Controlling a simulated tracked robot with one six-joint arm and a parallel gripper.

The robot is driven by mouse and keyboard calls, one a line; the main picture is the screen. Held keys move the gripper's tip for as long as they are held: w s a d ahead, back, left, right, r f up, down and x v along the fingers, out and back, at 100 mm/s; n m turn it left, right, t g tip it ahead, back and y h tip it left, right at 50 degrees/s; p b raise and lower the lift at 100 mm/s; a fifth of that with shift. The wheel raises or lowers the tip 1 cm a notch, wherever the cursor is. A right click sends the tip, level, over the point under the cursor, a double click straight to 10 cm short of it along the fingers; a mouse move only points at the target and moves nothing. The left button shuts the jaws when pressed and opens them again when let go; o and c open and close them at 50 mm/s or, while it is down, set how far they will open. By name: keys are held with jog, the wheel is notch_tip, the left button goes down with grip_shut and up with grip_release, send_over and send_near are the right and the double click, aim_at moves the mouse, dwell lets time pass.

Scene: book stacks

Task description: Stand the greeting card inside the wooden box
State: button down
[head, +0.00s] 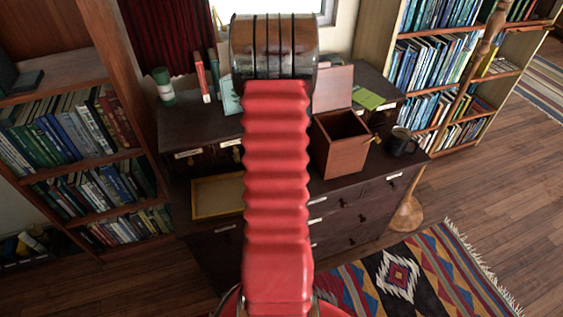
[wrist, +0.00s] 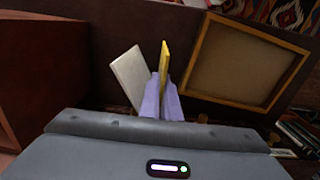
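The greeting card (wrist: 130,76) appears in the wrist view as a pale panel and a narrow yellow panel (wrist: 165,58), spread in a V. My gripper (wrist: 162,98) has its two lilac fingers close together, with the yellow panel between them. The card's lower end is hidden by the fingers. In the head view my arm covers the fingers; a pale teal panel (head: 231,97) shows at its left edge, and I cannot tell if it is the card. The wooden box (head: 335,150) stands open on the dresser, right of my arm, its lid (head: 333,88) raised behind. Its reddish side fills the wrist view's left (wrist: 35,80).
A dark mug (head: 399,142) stands close right of the box, and a green flat item (head: 368,98) lies behind it. A shallow wood-rimmed tray (head: 195,215) lies left of my arm. Red-and-white (head: 202,77) and green-and-white (head: 164,87) upright items stand at the back left.

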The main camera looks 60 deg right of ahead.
dwell(0.3)
notch_tip(320, 180, up, 10)
jog(key=shift+r, duration=0.1)
dwell(0.5)
dwell(0.4)
